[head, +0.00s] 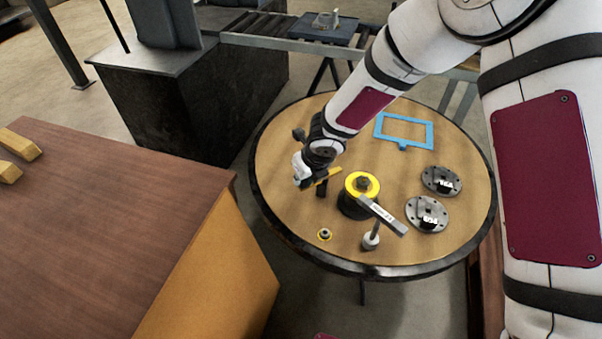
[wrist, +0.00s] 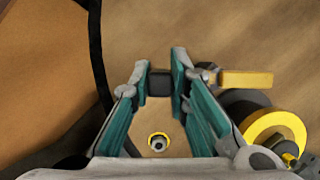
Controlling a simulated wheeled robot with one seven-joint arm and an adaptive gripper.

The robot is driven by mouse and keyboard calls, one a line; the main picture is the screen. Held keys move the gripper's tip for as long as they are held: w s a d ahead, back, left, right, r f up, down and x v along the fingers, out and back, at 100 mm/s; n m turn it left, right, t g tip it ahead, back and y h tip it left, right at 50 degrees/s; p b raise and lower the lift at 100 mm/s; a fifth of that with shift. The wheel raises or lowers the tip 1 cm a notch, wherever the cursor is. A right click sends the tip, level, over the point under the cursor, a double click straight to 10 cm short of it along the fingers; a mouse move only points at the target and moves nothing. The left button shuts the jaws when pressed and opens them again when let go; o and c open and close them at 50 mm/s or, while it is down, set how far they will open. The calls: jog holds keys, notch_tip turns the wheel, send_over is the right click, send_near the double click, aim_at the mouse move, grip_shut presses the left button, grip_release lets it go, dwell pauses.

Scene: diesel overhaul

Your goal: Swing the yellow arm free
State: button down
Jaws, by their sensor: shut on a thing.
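The yellow arm (head: 329,175) lies level beside my gripper, over the round table, near a short black post (head: 322,189). In the wrist view the yellow arm (wrist: 246,79) sticks out to the right, just beyond the right finger. My gripper (head: 302,175) reaches down at the table's left side. In the wrist view its teal fingers (wrist: 161,82) are shut on a dark block (wrist: 160,84), in line with the yellow arm. The right finger hides any join between them, so I cannot tell if they are one piece.
A yellow-topped black cylinder (head: 362,185) stands right of the yellow arm, with a labelled grey bar (head: 384,216) beside it. A small yellow-ringed fitting (head: 324,235), two dark flanges (head: 428,214) and a blue frame (head: 404,131) are on the round table (head: 285,150). A wooden bench (head: 110,220) stands left.

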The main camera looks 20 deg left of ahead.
jog(key=shift+s+d+n, duration=0.15)
jog(key=shift+n, duration=0.15)
dwell(0.4)
jog(key=c, duration=1.5)
grip_release()
jog(key=v, duration=1.2)
